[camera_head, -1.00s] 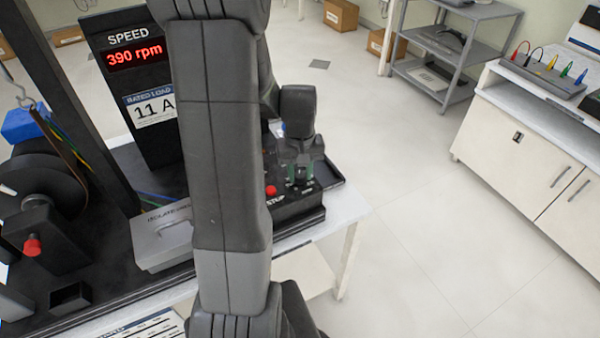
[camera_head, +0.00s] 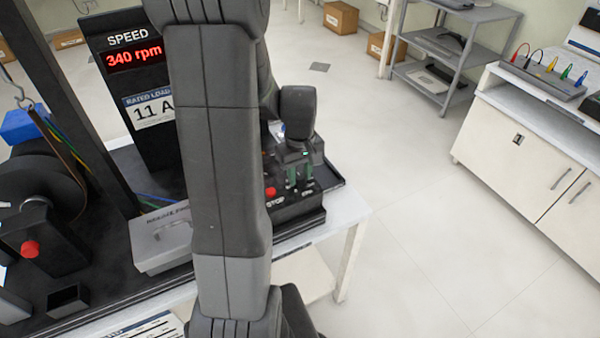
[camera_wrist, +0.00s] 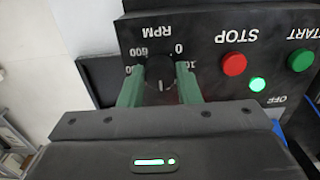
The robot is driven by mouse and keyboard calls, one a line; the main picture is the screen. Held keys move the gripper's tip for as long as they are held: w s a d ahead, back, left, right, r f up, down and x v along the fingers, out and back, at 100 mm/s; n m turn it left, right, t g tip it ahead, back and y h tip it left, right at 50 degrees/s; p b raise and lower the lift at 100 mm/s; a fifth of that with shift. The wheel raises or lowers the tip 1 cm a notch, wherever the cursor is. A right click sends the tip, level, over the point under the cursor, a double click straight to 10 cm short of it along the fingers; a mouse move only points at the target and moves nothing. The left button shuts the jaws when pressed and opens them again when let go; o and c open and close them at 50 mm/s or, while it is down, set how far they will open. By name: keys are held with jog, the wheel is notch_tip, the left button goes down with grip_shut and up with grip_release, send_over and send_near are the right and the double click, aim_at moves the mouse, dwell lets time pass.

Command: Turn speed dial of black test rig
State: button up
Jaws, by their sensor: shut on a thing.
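The speed dial (camera_wrist: 160,72) is a dark round knob on the black control box (camera_wrist: 208,50), under the upside-down label RPM with numbers around it in the wrist view. My gripper (camera_wrist: 160,88) has its two green fingers on either side of the dial, shut on it. In the head view my gripper (camera_head: 299,178) is over the right end of the control box (camera_head: 300,212). The dial itself is hidden there. The speed display (camera_head: 134,55) on the black test rig (camera_head: 105,95) reads 340 rpm in red.
A red STOP button (camera_wrist: 233,64) and a green START button (camera_wrist: 300,60) sit beside the dial. A lit green lamp (camera_wrist: 257,84) is near OFF. A grey box (camera_head: 160,240) stands on the bench. A wheel (camera_head: 40,190) is at left.

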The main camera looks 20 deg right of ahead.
aim_at(300, 175)
jog(key=o, duration=1)
jog(key=shift+r, duration=0.1)
notch_tip(300, 175, up, 14)
jog(key=shift+f, duration=0.15)
notch_tip(300, 175, down, 14)
jog(key=shift+r, duration=0.1)
dwell(0.5)
